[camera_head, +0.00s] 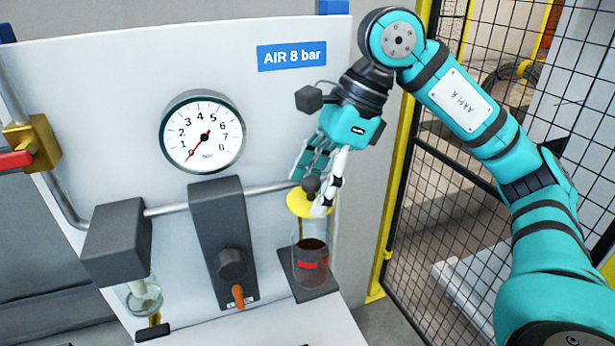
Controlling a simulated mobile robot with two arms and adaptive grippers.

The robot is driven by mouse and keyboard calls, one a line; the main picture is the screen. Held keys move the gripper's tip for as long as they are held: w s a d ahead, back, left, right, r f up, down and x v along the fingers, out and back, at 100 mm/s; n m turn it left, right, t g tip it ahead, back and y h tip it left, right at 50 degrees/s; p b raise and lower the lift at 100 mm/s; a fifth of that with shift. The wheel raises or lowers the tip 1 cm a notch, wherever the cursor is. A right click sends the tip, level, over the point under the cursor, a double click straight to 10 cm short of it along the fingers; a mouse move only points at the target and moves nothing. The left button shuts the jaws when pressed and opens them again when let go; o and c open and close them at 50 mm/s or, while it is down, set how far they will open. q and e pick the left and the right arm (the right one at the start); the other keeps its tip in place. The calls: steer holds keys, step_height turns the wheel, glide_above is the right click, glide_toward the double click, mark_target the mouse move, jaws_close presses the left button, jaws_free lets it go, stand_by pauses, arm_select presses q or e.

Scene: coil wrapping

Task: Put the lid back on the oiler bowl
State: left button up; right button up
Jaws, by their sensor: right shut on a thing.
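The oiler bowl (312,267) is a clear cylinder holding dark red-brown contents. It sits on a small dark grey bracket on the white panel. The yellow lid (300,207) with a dark knob is above the bowl's top. My right gripper (313,188) reaches down from above and is shut on the lid, with its fingers around the knob. The fingers hide part of the lid and the bowl's rim, so I cannot tell whether the lid touches the bowl. My left gripper is not in view.
The white panel (90,110) carries a pressure gauge (202,131), a grey regulator block (216,215) with an orange lever, and a filter block (117,243) with a clear bowl. A brass valve with a red handle is at the left. Black mesh fencing (440,170) stands at right.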

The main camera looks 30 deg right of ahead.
steer(key=f+b, duration=0.1)
steer(key=f, duration=0.1)
steer(key=shift+s+f+b, duration=0.2)
steer(key=shift+f+b, duration=0.1)
steer(key=shift+b, duration=0.1)
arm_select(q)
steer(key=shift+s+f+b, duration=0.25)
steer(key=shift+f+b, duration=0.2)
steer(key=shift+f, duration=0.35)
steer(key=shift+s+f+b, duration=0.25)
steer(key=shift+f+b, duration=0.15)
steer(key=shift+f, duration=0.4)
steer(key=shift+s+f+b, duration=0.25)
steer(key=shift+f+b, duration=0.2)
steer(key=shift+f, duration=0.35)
arm_select(e)
steer(key=shift+w+f, duration=0.2)
steer(key=shift+f, duration=1.35)
arm_select(q)
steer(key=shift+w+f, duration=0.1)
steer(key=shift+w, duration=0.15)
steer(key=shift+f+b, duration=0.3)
steer(key=shift+b, duration=0.1)
arm_select(e)
steer(key=shift+f, duration=0.2)
steer(key=o, duration=1.4)
steer(key=shift+r, duration=0.1)
